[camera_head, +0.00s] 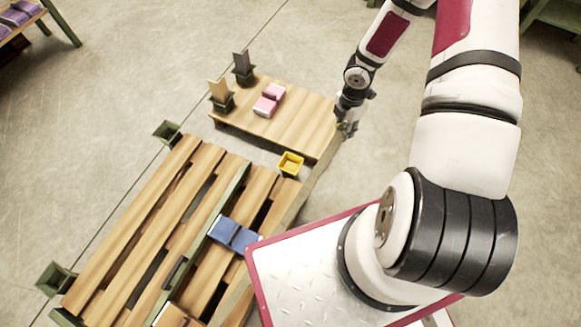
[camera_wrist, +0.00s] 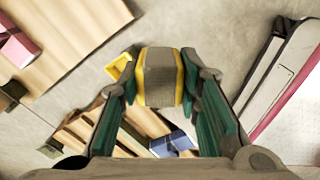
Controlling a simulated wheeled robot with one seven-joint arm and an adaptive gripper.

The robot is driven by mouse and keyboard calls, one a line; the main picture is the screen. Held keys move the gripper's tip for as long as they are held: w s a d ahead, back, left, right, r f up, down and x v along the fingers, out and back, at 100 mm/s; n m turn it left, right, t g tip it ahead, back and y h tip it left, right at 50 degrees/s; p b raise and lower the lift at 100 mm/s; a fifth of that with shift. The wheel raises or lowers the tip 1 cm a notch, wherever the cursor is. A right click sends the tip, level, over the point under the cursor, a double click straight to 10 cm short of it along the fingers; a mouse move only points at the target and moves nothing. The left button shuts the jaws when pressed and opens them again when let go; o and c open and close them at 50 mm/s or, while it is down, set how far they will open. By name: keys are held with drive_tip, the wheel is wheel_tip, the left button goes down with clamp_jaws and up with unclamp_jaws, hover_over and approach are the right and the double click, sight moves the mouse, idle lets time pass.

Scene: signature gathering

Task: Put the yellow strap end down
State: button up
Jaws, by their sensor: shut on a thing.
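My gripper (camera_head: 347,126) is just off the right edge of the small wooden table, above the floor. In the wrist view my gripper (camera_wrist: 157,85) is shut on a grey block with yellow sides (camera_wrist: 160,78), which I take to be the yellow strap end. One finger presses on each side. In the head view the held piece is too small to make out clearly. A small yellow open box (camera_head: 291,163) stands at the far right end of the pallet; it also shows in the wrist view (camera_wrist: 121,67), partly hidden behind the left finger.
A slatted wooden pallet (camera_head: 150,215) lies in front, with blue blocks (camera_head: 232,235). Floor is free on the left.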

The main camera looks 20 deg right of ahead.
drive_tip(key=s+a+f+n, duration=0.3)
drive_tip(key=a+f+n, duration=0.1)
drive_tip(key=f+n, duration=0.5)
drive_tip(key=s+a+f+n, duration=0.4)
drive_tip(key=a+f+n, duration=0.15)
drive_tip(key=f, duration=0.45)
drive_tip(key=shift+n, duration=0.75)
drive_tip(key=w+a+f+b, duration=0.1)
drive_tip(key=w, duration=0.2)
drive_tip(key=w+a+b, duration=0.1)
drive_tip(key=w+b, duration=0.1)
drive_tip(key=w, duration=0.2)
drive_tip(key=w+a+f+b, duration=0.1)
drive_tip(key=w+a, duration=0.1)
drive_tip(key=w, duration=0.1)
drive_tip(key=shift+w+f, duration=0.3)
drive_tip(key=shift+f, duration=0.05)
drive_tip(key=shift+w+a+f+b, duration=0.25)
drive_tip(key=shift+w+f+b, duration=0.3)
drive_tip(key=shift+w+b, duration=0.15)
drive_tip(key=shift+w+a+f+b, duration=0.2)
drive_tip(key=shift+w+f+b, duration=0.35)
drive_tip(key=shift+w, duration=0.2)
drive_tip(key=shift+w+a+f+b, duration=0.25)
drive_tip(key=shift+w+f+b, duration=0.25)
drive_tip(key=shift+w+b, duration=0.2)
drive_tip(key=shift+f, duration=0.1)
